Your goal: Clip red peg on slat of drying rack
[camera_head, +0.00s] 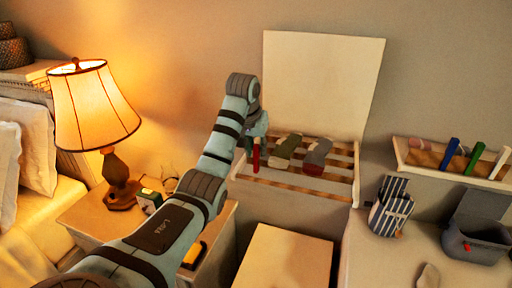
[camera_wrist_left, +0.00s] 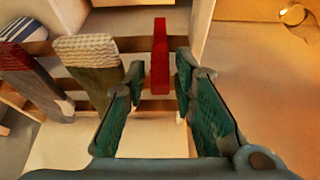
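The drying rack (camera_head: 285,184) is a wooden slatted frame on the wall below a pale upright panel. A red peg (camera_head: 256,156) stands upright at its left end; it also shows in the left wrist view (camera_wrist_left: 160,55), across a slat. I cannot tell how firmly it grips the slat. My left gripper (camera_head: 259,130) is just above the peg. In the left wrist view its teal fingers (camera_wrist_left: 158,78) are apart, one on each side of the peg, with visible gaps. My right gripper is not in view.
Two socks (camera_head: 287,148) (camera_head: 317,155) hang on the rack right of the peg. A lit lamp (camera_head: 95,105) stands on the nightstand at left. At right are a wall shelf (camera_head: 405,163), a striped bag (camera_head: 391,208) and an open grey bin (camera_head: 470,245) with something red.

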